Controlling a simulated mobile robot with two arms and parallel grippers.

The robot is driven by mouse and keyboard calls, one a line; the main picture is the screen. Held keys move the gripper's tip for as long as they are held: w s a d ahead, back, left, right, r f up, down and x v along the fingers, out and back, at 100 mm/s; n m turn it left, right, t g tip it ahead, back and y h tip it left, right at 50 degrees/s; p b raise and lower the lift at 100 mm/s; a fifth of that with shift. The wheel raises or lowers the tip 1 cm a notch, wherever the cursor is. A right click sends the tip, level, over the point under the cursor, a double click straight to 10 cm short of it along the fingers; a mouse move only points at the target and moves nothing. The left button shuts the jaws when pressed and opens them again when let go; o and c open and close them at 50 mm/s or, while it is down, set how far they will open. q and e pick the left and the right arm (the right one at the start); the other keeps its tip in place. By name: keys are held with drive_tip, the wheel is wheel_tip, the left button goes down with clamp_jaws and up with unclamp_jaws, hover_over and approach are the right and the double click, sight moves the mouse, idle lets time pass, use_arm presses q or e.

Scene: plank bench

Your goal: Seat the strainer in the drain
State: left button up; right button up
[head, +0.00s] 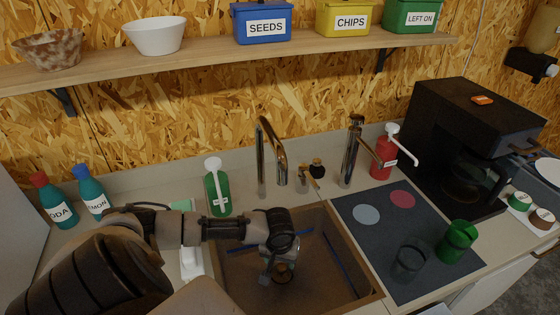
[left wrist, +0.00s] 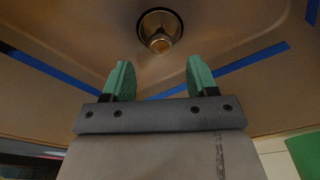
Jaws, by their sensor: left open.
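The strainer (left wrist: 160,43), a brassy piece with a round knob, is inside the dark-rimmed round drain (left wrist: 145,22) in the left wrist view. I cannot tell whether it sits fully flush. In the head view, the strainer and drain area (head: 283,274) is partly hidden by my left gripper (head: 279,268). That gripper is over the brown sink (head: 341,268). Its green fingers (left wrist: 160,75) are open and apart, with nothing between them, pointing toward the drain. My right gripper is not in view.
A tall faucet (head: 262,160) and a second tap (head: 351,150) stand behind the sink. Blue strips lie in the sink. A green dispenser (head: 217,187) is at the back left. A dark mat with a glass (head: 409,260) and green cup (head: 457,242) lies right.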

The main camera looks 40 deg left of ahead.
use_arm(q)
drive_tip(key=r, duration=0.5)
drive_tip(key=shift+s+d+r, duration=0.1)
drive_tip(key=shift+s+d, duration=0.05)
drive_tip(key=shift+s, duration=0.1)
drive_tip(key=shift+s, duration=0.1)
